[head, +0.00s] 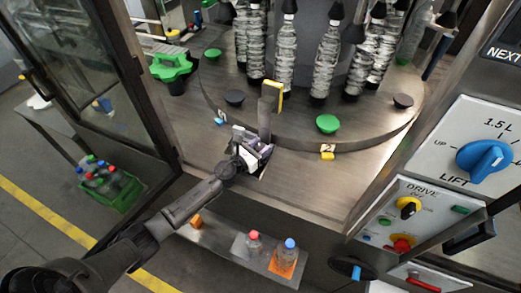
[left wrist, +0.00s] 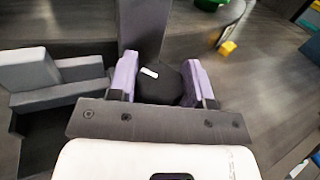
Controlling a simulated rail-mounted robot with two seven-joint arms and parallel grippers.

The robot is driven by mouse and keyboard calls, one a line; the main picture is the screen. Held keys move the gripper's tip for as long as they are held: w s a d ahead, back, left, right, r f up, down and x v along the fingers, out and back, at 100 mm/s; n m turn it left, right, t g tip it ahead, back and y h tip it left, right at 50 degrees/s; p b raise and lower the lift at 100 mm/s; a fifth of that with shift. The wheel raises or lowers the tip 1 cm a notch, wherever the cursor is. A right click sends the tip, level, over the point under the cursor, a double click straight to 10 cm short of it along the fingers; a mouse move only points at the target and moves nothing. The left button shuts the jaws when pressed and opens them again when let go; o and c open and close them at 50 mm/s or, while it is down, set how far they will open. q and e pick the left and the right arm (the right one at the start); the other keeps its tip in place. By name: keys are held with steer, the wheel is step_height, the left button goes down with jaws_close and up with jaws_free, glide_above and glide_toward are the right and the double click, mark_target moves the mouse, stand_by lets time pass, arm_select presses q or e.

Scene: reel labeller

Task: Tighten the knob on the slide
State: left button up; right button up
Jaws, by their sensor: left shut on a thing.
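My left gripper (head: 262,146) reaches in from the lower left in the head view, at the front of the round machine table. In the left wrist view its two purple fingers (left wrist: 158,82) are shut on a black knob (left wrist: 160,88) with a white mark on top. In the head view the knob is hidden by the gripper. A grey upright post (head: 266,118), seemingly part of the slide, rises just behind the gripper. It also shows beyond the knob in the left wrist view (left wrist: 145,25). My right gripper is not in view.
The round table (head: 295,133) carries several clear bottles and green and black discs. A green handwheel (head: 170,64) is at the back left. A control panel (head: 468,150) stands at the right. An open door (head: 135,85) is at the left. Two bottles stand on a low shelf (head: 215,244) in front.

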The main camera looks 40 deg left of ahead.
arm_select(q)
steer(key=shift+m+h+b, duration=0.35)
steer(key=shift+m+h, duration=0.05)
steer(key=shift+h, duration=0.2)
steer(key=o, duration=0.9)
steer(key=shift+s+a, duration=0.1)
steer(key=shift+s, duration=0.45)
steer(key=s, duration=0.3)
steer(key=s+a, duration=0.1)
steer(key=s, duration=0.3)
steer(key=s+b, duration=0.1)
steer(key=s, duration=0.3)
steer(key=shift+a, duration=0.4)
steer(key=shift+s+a, duration=0.15)
steer(key=shift+s, duration=0.6)
